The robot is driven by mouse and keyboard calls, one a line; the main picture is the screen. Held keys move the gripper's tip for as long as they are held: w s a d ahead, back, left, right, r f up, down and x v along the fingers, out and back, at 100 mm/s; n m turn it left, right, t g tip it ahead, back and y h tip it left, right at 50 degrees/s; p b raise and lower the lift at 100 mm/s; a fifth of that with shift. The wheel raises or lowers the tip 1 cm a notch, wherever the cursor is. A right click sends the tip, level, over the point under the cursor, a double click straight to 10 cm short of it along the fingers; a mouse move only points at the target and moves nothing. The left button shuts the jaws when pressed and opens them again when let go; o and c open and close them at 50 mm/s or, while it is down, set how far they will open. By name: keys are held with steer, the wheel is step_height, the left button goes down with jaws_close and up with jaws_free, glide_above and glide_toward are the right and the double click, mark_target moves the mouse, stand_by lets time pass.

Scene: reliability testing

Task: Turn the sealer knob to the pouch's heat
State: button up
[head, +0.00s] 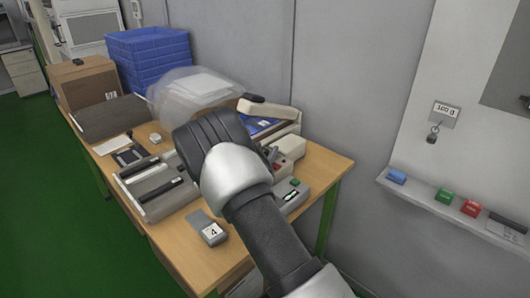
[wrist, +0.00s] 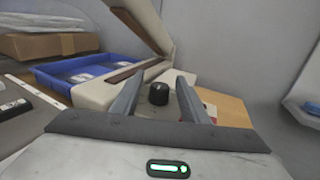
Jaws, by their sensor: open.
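The cream sealer (wrist: 108,91) stands ahead in the wrist view with its long upper arm (wrist: 143,20) raised. Its black round knob (wrist: 158,93) shows between my two fingers. My gripper (wrist: 160,80) is open, with one finger on each side of the knob; I cannot tell whether either touches it. In the head view the sealer (head: 290,146) is partly covered by my arm, and my fingertips and the knob are hidden. A blue tray (wrist: 52,84) beside the sealer holds flat pale pouches (wrist: 82,77). The heat marks cannot be read.
The wooden bench (head: 318,170) is crowded. A grey box with a green button (head: 291,194) and a card marked 4 (head: 212,232) are near its front. Blue crates (head: 150,60) and a cardboard box (head: 86,82) stand at the back. A wall shelf (head: 450,208) is at the right.

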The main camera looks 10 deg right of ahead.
steer(key=shift+w+d, duration=0.1)
jaws_close()
steer(key=shift+m+g+h, duration=0.3)
steer(key=shift+m+h, duration=0.1)
steer(key=shift+h, duration=0.2)
steer(key=shift+f+m+g+h+b, duration=0.1)
steer(key=shift+m+g+h+b, duration=0.5)
steer(key=shift+m+h+b, duration=0.1)
steer(key=m+g+h+b, duration=0.1)
steer(key=g, duration=0.1)
steer(key=m+g+h+b, duration=0.1)
steer(key=m+g+h, duration=0.1)
steer(key=shift+f+h+b, duration=0.2)
steer(key=shift+h+b, duration=0.1)
steer(key=shift+b, duration=0.1)
steer(key=m+g+h+b, duration=0.2)
steer(key=m+g+b, duration=0.1)
steer(key=g, duration=0.1)
steer(key=shift+r+g, duration=0.15)
steer(key=shift+g, duration=0.15)
steer(key=shift+r+m+g+b, duration=0.15)
steer(key=shift+m+g+b, duration=0.25)
steer(key=shift+m+g, duration=0.35)
